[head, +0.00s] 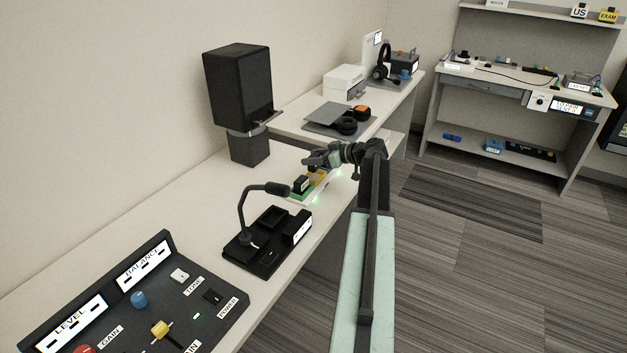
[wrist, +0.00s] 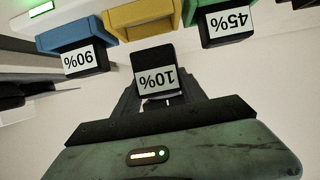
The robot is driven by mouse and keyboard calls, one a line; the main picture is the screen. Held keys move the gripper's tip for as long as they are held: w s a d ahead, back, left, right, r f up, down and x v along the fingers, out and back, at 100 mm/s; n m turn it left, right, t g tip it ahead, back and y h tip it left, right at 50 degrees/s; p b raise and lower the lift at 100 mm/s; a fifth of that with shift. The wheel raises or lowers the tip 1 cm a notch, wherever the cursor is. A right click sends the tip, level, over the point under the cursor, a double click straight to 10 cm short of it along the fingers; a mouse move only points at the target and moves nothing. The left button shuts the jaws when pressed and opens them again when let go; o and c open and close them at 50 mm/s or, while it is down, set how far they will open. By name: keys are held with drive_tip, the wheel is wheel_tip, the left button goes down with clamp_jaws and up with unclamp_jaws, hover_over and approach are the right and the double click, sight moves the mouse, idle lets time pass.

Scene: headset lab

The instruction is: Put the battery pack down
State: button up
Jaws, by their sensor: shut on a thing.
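My gripper (wrist: 153,98) is shut on a black battery pack (wrist: 154,75) with a white label that reads 10% upside down in the wrist view. The pack is in front of the yellow slot (wrist: 145,15) of a charging dock, with a small gap between them in the picture. A pack marked 90% (wrist: 86,62) is at the blue slot, and one marked 45% (wrist: 228,26) is at the green slot. In the head view my gripper (head: 310,160) is over the dock (head: 299,197) on the bench. The held pack cannot be made out there.
A gooseneck microphone (head: 268,240) on a black base stands nearer on the bench, with a control panel (head: 170,300) at the front left. A black speaker (head: 238,85) stands on a pedestal behind. A grey mat (head: 318,123) with headphones lies beyond. Bare bench (head: 190,215) shows left of the microphone.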

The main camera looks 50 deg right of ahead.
sight(318, 167)
wheel_tip(318, 167, down, 5)
drive_tip(key=b, duration=0.3)
drive_tip(key=shift+r+b, duration=0.15)
drive_tip(key=shift+b, duration=0.15)
drive_tip(key=shift+r, duration=0.2)
drive_tip(key=shift+f, duration=0.15)
drive_tip(key=o, duration=1.5)
drive_tip(key=shift+r, duration=0.25)
drive_tip(key=p+v, duration=0.5)
drive_tip(key=v, duration=0.7)
drive_tip(key=shift+f, duration=0.15)
